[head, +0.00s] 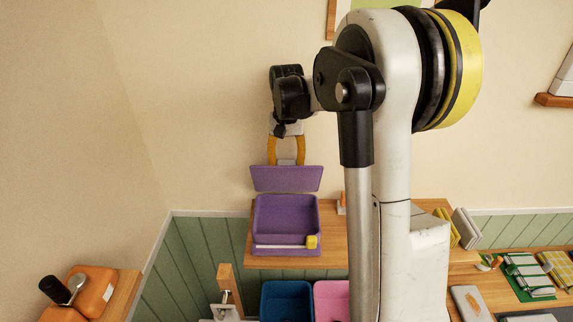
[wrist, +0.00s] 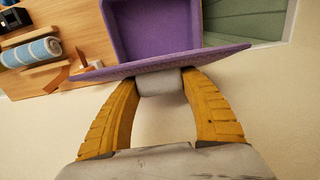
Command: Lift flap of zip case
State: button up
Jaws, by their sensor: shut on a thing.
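The purple zip case (head: 286,219) stands on a wooden shelf, its inside showing, with a pale strip and a small yellow block at its front edge. Its flap (head: 286,179) stands up at the back of the case. My gripper (head: 287,161) is above the flap's top edge, its yellow fingers shut on a grey tab at that edge. In the wrist view the fingers (wrist: 160,86) close around the grey tab (wrist: 160,80). The flap (wrist: 200,61) shows there nearly edge-on, with the purple inside of the case (wrist: 153,28) beyond it.
The wooden shelf (head: 282,262) has a small orange-and-white item right of the case. Blue (head: 287,300) and pink (head: 331,299) bins stand below. A blue-and-white roll (wrist: 32,52) lies on wood in the wrist view. The wall is close behind the flap.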

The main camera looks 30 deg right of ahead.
jog(key=o, duration=1.2)
jog(key=shift+o, duration=1.1)
jog(key=shift+w+d+f, duration=0.1)
jog(key=shift+r, duration=0.3)
notch_tip(320, 180, up, 12)
jog(key=shift+f, duration=0.25)
